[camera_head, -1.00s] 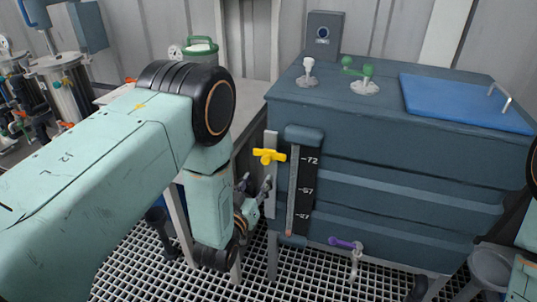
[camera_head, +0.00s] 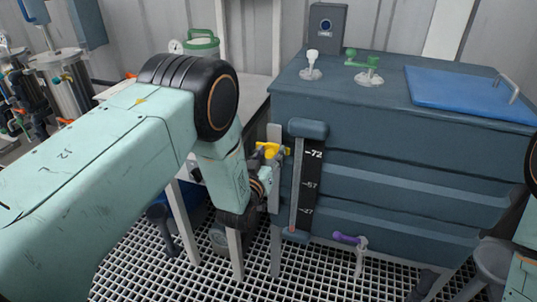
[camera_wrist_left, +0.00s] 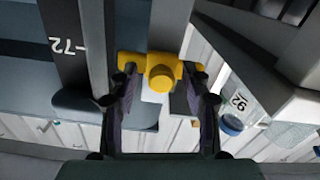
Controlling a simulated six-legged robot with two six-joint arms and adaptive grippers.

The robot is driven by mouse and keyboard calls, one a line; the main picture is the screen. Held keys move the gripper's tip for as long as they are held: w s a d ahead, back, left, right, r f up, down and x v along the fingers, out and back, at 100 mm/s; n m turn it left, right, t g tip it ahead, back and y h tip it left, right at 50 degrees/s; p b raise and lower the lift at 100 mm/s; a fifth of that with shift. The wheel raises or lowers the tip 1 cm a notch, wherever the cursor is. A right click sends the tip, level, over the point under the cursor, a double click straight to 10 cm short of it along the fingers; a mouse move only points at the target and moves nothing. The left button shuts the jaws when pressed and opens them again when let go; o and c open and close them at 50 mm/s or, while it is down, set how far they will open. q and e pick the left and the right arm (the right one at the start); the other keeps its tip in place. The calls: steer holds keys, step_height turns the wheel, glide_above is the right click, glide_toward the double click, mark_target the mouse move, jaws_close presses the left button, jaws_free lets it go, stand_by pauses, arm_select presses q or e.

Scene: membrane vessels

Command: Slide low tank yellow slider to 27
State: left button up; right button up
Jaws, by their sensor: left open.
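The yellow slider (camera_head: 268,150) sits on a grey vertical rail at the left front corner of the blue-grey tank (camera_head: 390,160). It is about level with the 72 mark on the dark scale (camera_head: 309,185). The lower marks are small; the lowest looks like 27. My left gripper (camera_head: 270,160) is at the slider and partly hides it. In the left wrist view, the slider (camera_wrist_left: 160,72) lies at the tips of the two open fingers (camera_wrist_left: 161,88), its round knob between them. I cannot tell whether they touch it. My right gripper is out of view.
A purple-handled valve (camera_head: 347,239) sticks out low on the tank front. White and green valves (camera_head: 369,66) and a blue lid (camera_head: 465,95) are on its top. A grey table (camera_head: 255,95) stands close left of the rail. Steel vessels (camera_head: 70,85) stand at the back left.

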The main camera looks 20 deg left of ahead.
arm_select(q)
jaws_close()
stand_by(0.3)
steer(key=shift+f, duration=0.1)
